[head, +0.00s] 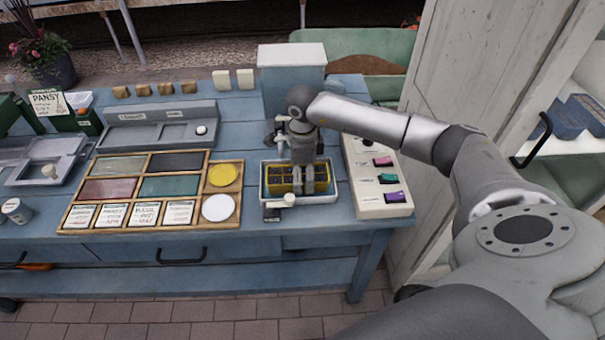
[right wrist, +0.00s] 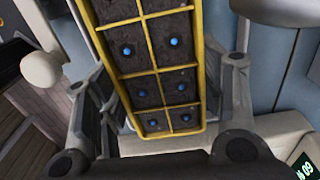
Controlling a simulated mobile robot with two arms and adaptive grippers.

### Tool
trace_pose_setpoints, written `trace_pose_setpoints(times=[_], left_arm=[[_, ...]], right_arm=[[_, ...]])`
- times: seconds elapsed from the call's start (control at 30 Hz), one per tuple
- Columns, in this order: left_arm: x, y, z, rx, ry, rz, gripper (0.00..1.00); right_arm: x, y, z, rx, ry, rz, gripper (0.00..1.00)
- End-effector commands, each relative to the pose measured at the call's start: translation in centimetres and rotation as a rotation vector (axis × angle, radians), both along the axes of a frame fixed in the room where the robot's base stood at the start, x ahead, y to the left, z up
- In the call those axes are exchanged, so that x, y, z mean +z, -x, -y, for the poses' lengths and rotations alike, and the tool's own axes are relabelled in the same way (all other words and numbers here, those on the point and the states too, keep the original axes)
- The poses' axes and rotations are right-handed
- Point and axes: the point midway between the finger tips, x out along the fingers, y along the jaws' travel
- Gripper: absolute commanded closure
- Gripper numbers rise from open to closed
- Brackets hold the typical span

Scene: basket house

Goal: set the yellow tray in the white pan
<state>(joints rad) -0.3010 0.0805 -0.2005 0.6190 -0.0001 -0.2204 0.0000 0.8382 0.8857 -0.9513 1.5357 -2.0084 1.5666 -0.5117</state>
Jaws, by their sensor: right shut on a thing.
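The yellow tray (head: 320,178) has dark soil cells; in the right wrist view the tray (right wrist: 160,65) shows blue seeds in several cells. My right gripper (head: 303,172) comes from above and is shut on the tray. The white pan (head: 333,190) lies under it on the blue table, and the tray appears within its rim. I cannot tell whether the tray rests on the pan's floor. A pale edge (right wrist: 210,140) shows beyond the tray in the right wrist view. My left gripper is not in view.
A wooden divided tray (head: 150,222) with cards and coloured discs stands left of the pan. A white panel with coloured switches (head: 375,178) stands close on the right. A grey-white box (head: 291,57) is behind. A small dark display (head: 271,214) sits in front.

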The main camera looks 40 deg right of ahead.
Motion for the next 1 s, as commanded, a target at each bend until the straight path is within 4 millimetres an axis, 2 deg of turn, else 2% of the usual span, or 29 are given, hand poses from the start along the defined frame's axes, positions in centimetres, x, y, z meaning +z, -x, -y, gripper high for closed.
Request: trace_pose_setpoints(times=[0.7,0.73,0.9,1.0], left_arm=[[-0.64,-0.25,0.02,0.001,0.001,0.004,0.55],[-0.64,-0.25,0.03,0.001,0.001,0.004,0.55],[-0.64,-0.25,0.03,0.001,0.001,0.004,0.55],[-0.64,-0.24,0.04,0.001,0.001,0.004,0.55]], right_arm=[[-0.72,-0.04,0.0,0.0,0.0,0.001,0.68],[-0.72,-0.04,0.0,0.0,0.0,0.001,0.37],[-0.73,-0.03,0.01,0.0,0.0,0.001,0.15],[-0.74,0.0,-0.02,0.0,0.0,0.0,0.13]])
